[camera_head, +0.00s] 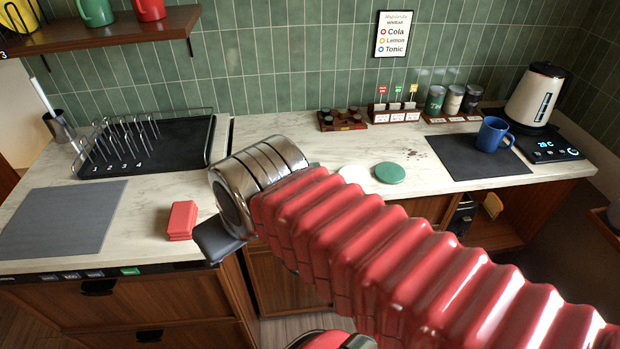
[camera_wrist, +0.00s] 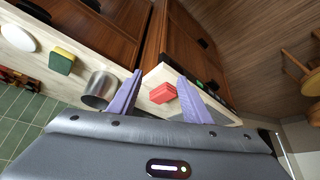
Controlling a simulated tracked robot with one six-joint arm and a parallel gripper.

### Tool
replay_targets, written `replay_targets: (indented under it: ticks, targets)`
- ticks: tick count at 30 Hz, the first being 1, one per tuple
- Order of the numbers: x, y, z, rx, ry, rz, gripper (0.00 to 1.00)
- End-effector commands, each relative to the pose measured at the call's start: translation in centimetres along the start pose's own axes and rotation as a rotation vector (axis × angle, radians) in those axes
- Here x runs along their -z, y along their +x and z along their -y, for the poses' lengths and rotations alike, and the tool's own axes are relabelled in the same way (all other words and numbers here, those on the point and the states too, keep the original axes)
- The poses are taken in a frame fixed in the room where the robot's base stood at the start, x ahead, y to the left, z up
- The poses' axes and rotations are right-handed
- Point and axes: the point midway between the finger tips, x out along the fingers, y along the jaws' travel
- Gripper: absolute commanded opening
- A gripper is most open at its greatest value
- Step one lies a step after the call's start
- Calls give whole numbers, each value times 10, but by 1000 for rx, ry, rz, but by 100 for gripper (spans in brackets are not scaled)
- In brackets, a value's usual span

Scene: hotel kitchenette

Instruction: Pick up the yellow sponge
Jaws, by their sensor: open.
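The yellow sponge (camera_wrist: 61,62), with a green top layer, lies on the pale counter at the upper left of the wrist view. In the head view it is mostly or wholly hidden behind my arm. My gripper (camera_wrist: 160,77) is open, with its two purple fingers apart and nothing between them. The sponge is well to the left of the fingers in that view, beyond a metal cup (camera_wrist: 98,88). In the head view my gripper's dark end hangs over the counter's front edge; its fingers cannot be made out there.
A red block (camera_head: 182,220) lies on the counter left of my gripper; it shows beyond the fingers in the wrist view (camera_wrist: 162,93). A dish rack (camera_head: 190,150) and grey mat (camera_head: 60,218) are left. A green disc (camera_head: 390,172), blue mug (camera_head: 491,135) and kettle (camera_head: 535,95) are right.

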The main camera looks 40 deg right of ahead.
Motion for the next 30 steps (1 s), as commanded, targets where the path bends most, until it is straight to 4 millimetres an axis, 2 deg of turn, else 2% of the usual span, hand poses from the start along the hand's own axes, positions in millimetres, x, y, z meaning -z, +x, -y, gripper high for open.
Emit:
replay_targets:
  ticks: [5, 12, 17, 21, 27, 30]
  targets:
    - [20, 5, -23, -31, 60, 14, 57]
    - [59, 19, -79, -96, 189, 39, 73]
    - [80, 32, -125, -139, 277, 54, 73]
    - [93, 44, -170, -174, 355, 69, 73]
    - [100, 61, -238, -222, 463, 86, 73]
    - [100, 67, -264, -238, 501, 92, 73]
